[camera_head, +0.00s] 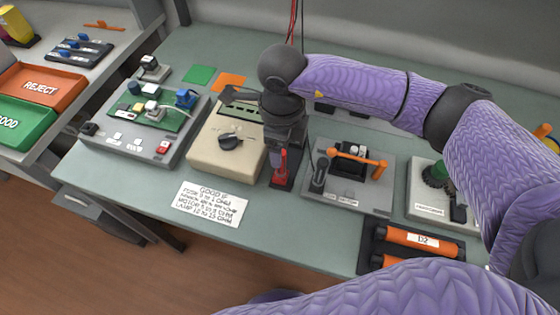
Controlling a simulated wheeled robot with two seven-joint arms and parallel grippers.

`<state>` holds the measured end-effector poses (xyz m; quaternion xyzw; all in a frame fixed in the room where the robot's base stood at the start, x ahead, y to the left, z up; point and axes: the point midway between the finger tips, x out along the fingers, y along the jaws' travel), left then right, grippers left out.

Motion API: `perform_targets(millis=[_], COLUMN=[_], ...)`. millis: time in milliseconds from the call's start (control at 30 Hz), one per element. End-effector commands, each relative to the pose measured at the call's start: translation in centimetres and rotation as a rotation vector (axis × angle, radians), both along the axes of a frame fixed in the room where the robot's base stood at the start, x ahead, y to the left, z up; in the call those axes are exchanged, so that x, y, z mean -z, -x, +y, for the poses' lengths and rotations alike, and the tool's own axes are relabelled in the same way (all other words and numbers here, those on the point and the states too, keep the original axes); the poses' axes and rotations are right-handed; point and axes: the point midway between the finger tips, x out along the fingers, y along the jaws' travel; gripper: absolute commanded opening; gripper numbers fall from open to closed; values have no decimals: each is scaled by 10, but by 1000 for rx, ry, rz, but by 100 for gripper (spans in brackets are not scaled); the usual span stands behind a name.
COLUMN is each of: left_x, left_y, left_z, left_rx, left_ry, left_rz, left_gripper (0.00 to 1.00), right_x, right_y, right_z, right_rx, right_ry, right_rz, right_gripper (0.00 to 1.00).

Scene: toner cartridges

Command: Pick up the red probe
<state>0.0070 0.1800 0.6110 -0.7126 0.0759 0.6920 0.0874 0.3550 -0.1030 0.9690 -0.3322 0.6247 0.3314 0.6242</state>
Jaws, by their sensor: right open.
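The red probe (281,168) stands upright in a small dark holder (282,184) between the beige meter box and the grey fixture. My right gripper (282,152) reaches in from the upper right, points down, and is right over the probe. Its jaws are open around or just beside the probe's upper part; which of the two I cannot tell. The gripper hides the probe's top. My left gripper is not in view.
The beige meter box (210,163) with a black knob is close left of the gripper. A grey fixture (368,193) with an orange handle (357,158) is close right. Red and black leads (293,22) hang above. A lettered card (211,204) lies in front.

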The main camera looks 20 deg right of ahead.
Motion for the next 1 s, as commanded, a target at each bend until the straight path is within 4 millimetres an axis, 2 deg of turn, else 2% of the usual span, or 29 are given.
perform_targets(millis=[33, 133, 333, 667, 1000], left_x=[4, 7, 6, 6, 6], left_y=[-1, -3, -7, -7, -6], left_z=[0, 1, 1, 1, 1], left_rx=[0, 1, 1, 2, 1], left_ry=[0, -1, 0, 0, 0], left_rz=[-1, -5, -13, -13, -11], left_gripper=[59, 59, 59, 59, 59], right_x=[13, 29, 29, 29, 28], right_y=[1, 1, 1, 1, 1], right_z=[2, 1, 1, 1, 1], right_rx=[0, 1, 0, 0, 0], right_ry=[0, 0, -1, -1, -1], right_rz=[5, 4, 1, 0, 0], right_gripper=[74, 74, 71, 2, 0])
